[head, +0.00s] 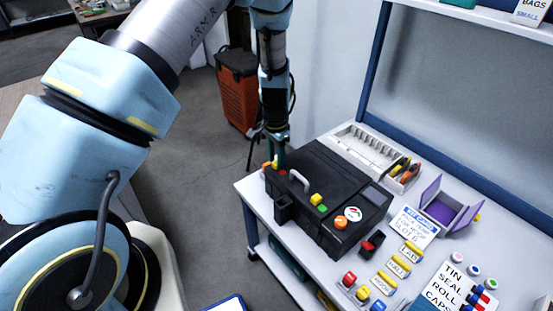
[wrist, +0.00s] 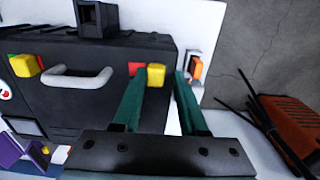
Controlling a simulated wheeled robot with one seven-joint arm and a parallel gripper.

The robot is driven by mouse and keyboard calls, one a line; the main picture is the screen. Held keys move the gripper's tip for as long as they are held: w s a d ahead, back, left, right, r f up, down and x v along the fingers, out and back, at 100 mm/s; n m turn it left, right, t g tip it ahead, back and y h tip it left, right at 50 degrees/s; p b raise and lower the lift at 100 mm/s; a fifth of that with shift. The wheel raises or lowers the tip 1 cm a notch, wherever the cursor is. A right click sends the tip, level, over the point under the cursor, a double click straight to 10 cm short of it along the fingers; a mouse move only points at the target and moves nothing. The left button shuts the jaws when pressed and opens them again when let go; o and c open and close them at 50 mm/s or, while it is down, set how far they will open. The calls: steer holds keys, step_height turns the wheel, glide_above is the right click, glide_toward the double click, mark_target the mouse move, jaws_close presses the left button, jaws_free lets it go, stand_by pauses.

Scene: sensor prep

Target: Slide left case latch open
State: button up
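The black case (head: 325,185) lies on the white table, with a grey handle (head: 298,181) on its front edge; the handle also shows in the wrist view (wrist: 78,79). The left latch is a yellow block (wrist: 156,74) with a red patch (wrist: 136,68) on its handle side. My gripper (wrist: 160,74) is open, and its two green fingers appear on either side of the yellow block; contact cannot be told. In the head view my gripper (head: 276,158) points down at the case's far left end and partly hides that latch. The right latch (head: 316,199) is yellow with a green patch beside it.
A white divided tray (head: 350,148) stands behind the case. A purple open box (head: 440,207), labelled cards and small coloured parts lie to the right. An orange bin (head: 238,95) stands on the floor beyond the table.

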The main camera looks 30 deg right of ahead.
step_height(320, 180, up, 11)
steer(key=b, duration=0.2)
stand_by(0.5)
stand_by(0.3)
steer(key=w+a+r+n, duration=0.1)
steer(key=a+r+n, duration=0.2)
steer(key=a, duration=0.6)
steer(key=w+a+r+n, duration=0.1)
steer(key=a+r+n, duration=0.25)
steer(key=a, duration=0.45)
steer(key=a+r+n, duration=0.3)
steer(key=a+n, duration=0.1)
steer(key=a, duration=0.5)
steer(key=s+a+r+n+t, duration=0.1)
steer(key=s+a+n, duration=0.3)
steer(key=a, duration=0.6)
steer(key=shift+s+r+t, duration=0.3)
steer(key=shift+s, duration=0.35)
